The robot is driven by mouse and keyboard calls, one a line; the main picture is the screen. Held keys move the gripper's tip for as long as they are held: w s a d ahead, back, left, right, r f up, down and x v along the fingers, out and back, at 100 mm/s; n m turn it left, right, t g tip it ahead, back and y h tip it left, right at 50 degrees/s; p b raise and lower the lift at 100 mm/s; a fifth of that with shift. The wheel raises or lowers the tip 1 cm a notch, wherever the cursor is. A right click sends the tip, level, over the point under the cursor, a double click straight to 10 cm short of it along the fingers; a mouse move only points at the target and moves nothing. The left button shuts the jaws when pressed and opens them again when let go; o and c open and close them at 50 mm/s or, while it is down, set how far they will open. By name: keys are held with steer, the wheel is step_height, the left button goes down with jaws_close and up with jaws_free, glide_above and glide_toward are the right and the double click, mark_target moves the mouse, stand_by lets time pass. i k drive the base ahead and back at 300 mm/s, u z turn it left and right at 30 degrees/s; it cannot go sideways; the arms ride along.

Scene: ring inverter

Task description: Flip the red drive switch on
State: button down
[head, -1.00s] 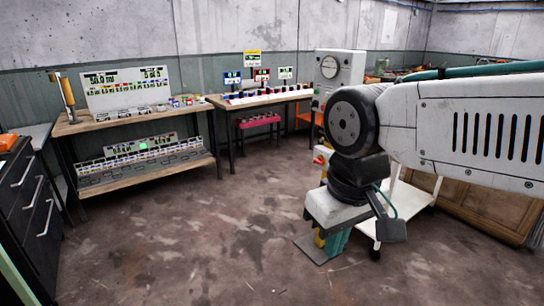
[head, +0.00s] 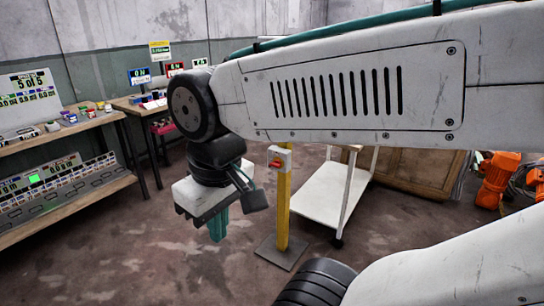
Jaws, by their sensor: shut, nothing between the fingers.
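A small red switch (head: 275,164) sits on a grey box (head: 284,154) at the top of a yellow post (head: 283,212). The post stands on a flat dark base plate on the floor, right of my gripper in the picture. My gripper (head: 218,234) points down over the floor with its teal fingers together and nothing between them. It is apart from the switch. The upper part of the scene behind is hidden by my arm. The switch is too small to tell its position.
A white cart (head: 330,190) stands just right of the post, before a wooden crate (head: 415,178). Workbenches with displays (head: 36,96) line the left and back. Orange machines (head: 498,172) stand at the far right. Floor at the lower left is clear.

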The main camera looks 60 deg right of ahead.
mark_target(277, 164)
steer(key=z, duration=0.35)
steer(key=i, duration=0.75)
steer(key=z, duration=1.25)
steer(key=i, duration=0.6)
steer(key=z, duration=0.7)
